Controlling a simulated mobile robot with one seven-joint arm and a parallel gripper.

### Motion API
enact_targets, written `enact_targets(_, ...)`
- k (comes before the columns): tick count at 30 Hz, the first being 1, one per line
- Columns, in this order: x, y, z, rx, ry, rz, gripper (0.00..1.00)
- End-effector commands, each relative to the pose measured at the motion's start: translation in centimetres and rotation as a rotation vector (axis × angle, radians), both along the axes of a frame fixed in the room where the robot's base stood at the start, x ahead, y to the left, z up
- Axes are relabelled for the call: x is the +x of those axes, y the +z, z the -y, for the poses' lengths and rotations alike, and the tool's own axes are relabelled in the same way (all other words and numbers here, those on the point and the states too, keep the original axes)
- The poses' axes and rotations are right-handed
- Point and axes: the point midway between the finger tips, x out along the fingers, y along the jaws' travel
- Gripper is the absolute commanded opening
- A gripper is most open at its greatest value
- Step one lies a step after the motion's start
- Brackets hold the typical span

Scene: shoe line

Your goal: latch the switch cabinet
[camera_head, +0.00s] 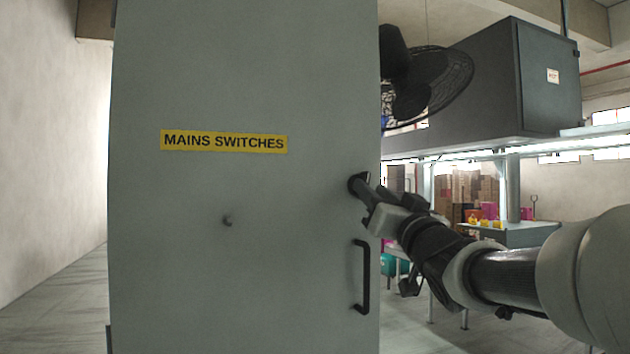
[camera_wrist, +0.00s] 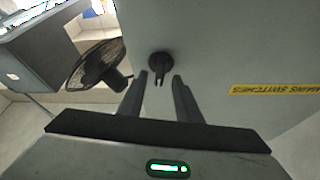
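The switch cabinet (camera_head: 230,280) is a tall grey-green box with a yellow "MAINS SWITCHES" label (camera_head: 224,141), also in the wrist view (camera_wrist: 262,89). Its face looks flat; I cannot tell whether the door is fully shut. A black latch knob (camera_wrist: 160,63) on a round base sits near the door's right edge; it shows in the head view (camera_head: 355,181), partly hidden by my gripper. A black pull handle (camera_head: 364,277) is below it. My gripper (camera_wrist: 161,77) points at the latch, fingers apart on either side of the knob's end; contact is unclear.
A black fan (camera_head: 425,80) stands right behind the cabinet, beside a dark grey overhead box (camera_head: 500,80). Tables and cartons (camera_head: 475,190) are farther back. The floor left of the cabinet is clear.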

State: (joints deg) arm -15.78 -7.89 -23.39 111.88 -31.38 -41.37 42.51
Motion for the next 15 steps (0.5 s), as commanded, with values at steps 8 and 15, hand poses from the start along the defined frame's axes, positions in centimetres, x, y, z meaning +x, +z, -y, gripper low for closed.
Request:
enact_targets(8, 2.6, 1.1, -0.6, 0.000, 0.000, -0.001, 0.31)
enact_targets(15, 2.8, 1.1, -0.6, 0.001, 0.000, 0.000, 0.31)
